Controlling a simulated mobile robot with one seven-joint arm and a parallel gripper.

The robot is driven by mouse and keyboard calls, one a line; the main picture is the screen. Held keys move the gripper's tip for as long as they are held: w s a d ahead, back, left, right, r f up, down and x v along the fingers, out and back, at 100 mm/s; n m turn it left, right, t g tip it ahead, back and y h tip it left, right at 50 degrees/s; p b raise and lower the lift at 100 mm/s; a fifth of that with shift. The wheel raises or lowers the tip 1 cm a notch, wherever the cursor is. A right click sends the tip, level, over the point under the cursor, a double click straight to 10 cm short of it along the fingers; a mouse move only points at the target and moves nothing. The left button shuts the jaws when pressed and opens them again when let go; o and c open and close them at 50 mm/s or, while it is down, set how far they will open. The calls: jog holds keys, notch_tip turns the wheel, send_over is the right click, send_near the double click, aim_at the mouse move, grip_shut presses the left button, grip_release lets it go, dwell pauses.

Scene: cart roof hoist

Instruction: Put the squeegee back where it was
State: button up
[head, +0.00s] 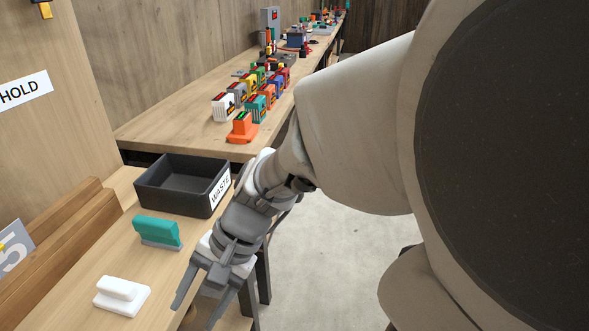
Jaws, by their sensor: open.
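A teal block-shaped tool with a grey lower edge (158,232) stands on the near wooden bench, in front of the waste bin; it may be the squeegee, but I cannot be sure. A white tool with a raised grip on a flat base (122,295) lies nearer on the same bench. My gripper (195,312) points down at the bench's right edge, to the right of both tools. Its two fingers are apart, with nothing seen between them. It appears apart from both tools.
A black bin labelled WASTE (182,184) stands at the bench's far end. Wooden rails (65,235) run along the left. A HOLD sign (22,91) is on the panel. Behind, a long table (165,120) holds several coloured items. My arm covers the right side.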

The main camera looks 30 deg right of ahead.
jog(key=s+d+r+n+t+h, duration=0.3)
jog(key=d+r+n+t+h, duration=0.2)
jog(key=d+r+n, duration=0.3)
jog(key=shift+d+r+n+h, duration=0.2)
jog(key=shift+r+n+h, duration=0.3)
jog(key=shift+r+h, duration=0.25)
notch_tip(320, 180, up, 15)
jog(key=p, duration=1.5)
jog(key=shift+f, duration=0.2)
jog(key=shift+c, duration=1)
jog(key=shift+d, duration=0.2)
